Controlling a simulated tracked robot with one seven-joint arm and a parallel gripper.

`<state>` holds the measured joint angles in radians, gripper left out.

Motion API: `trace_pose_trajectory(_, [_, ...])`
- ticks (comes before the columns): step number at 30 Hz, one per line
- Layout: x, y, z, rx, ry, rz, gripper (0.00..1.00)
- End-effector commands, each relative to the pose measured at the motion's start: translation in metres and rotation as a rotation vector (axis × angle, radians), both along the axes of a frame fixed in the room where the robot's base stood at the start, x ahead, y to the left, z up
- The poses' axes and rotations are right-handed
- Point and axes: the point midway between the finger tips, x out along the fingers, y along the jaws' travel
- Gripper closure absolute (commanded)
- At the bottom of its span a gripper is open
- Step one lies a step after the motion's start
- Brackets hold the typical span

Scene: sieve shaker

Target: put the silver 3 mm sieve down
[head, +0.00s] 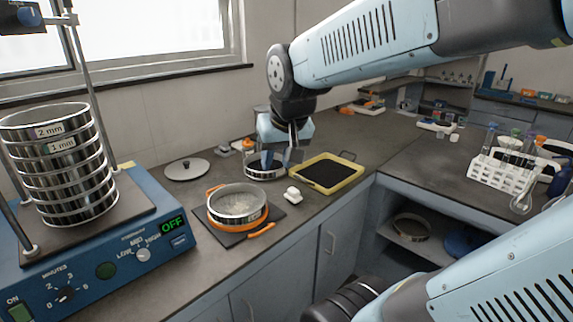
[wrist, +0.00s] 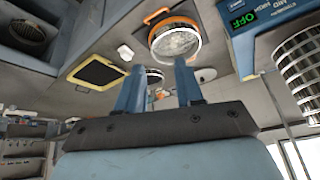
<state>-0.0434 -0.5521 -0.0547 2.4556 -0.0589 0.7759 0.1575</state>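Nothing shows clamped between the fingers. Whether a finger touches the rim cannot be told.
Another silver sieve (head: 238,203) with pale grains stands in an orange ring on a dark plate. The shaker (head: 110,255) holds a sieve stack (head: 60,170) and reads OFF. A yellow tray (head: 352,180), a round lid (head: 187,168) and a white object (head: 293,194) are close by.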

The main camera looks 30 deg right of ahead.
Motion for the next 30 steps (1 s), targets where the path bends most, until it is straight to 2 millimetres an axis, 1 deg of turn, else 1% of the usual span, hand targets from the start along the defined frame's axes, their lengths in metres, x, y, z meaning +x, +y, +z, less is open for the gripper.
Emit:
trace_pose_trajectory(1, [-0.014, 0.003, 0.006, -0.006, -0.012, 0.02, 0.64])
trace_pose_trajectory(3, [-0.03, 0.007, 0.01, -0.017, -0.017, 0.05, 0.64])
trace_pose_trajectory(6, [-0.048, 0.012, 0.015, -0.029, -0.024, 0.085, 0.64])
trace_pose_trajectory(10, [-0.063, 0.012, 0.017, -0.041, -0.028, 0.114, 0.64])
trace_pose_trajectory(14, [-0.068, 0.014, 0.018, -0.045, -0.029, 0.124, 0.64])
trace_pose_trajectory(30, [-0.068, 0.014, 0.017, -0.045, -0.028, 0.124, 0.64])
